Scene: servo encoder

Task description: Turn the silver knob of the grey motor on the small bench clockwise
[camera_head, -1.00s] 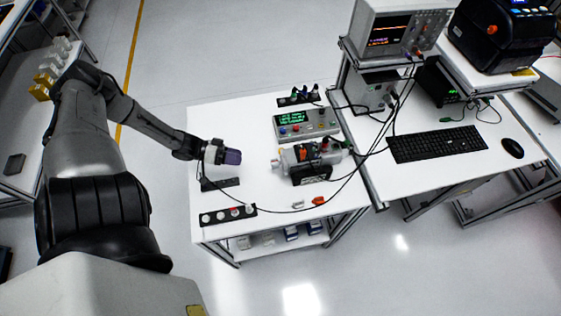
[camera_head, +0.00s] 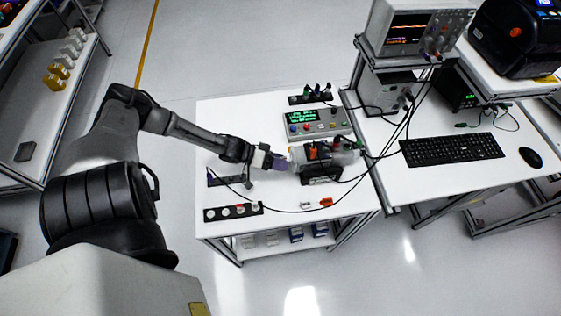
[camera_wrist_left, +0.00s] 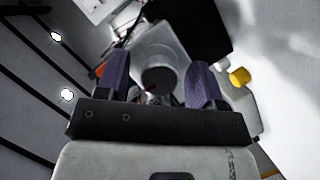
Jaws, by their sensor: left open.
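The grey motor (camera_head: 342,158) lies on the small white bench (camera_head: 235,118), its knob end facing left toward my left gripper (camera_head: 278,162). The gripper is open, with its purple fingers right at that end of the motor. In the left wrist view the round silver-grey knob (camera_wrist_left: 157,74) shows between the two spread fingers, with a gap on each side. In the head view the knob is mostly hidden by the fingers. My right gripper is not seen.
A grey box with a green display (camera_head: 303,117) stands behind the motor. Black cables cross the bench. A keyboard (camera_head: 452,149) is on the right-hand table.

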